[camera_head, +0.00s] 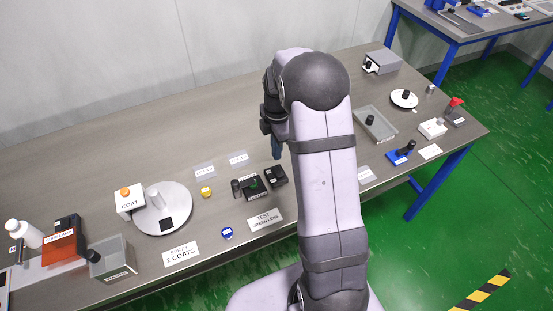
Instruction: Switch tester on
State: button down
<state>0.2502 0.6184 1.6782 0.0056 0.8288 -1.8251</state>
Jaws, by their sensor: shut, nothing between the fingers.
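What looks like the tester is a black box (253,186) with a green spot on top. It stands behind a white card (265,220) reading "TEST GREEN LENS". A dark cylinder (236,187) stands at its left side, and a smaller black box (276,177) stands at its right. I cannot make out which part is the switch. My gripper (277,156) points down above or behind the smaller black box, apart from the tester. Its fingers are shut and empty. My arm hides the table to the right of these boxes.
At left are a round white plate (182,222), a white "COAT" box (130,203), an orange screen (60,248) and a clear bin (112,262). A yellow-rimmed disc (206,191) and a blue disc (227,233) lie nearby. At right are a grey tray (386,132) and a blue fixture (397,157).

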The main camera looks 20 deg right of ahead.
aim_at(278, 172)
notch_tip(278, 172, down, 5)
jog(key=shift+f+p, duration=0.1)
jog(key=shift+p, duration=0.75)
jog(key=shift+f, duration=0.3)
jog(key=shift+w+f, duration=0.1)
jog(key=shift+f, duration=0.1)
jog(key=shift+s+r, duration=0.2)
jog(key=shift+s, duration=0.6)
jog(key=shift+r, duration=0.15)
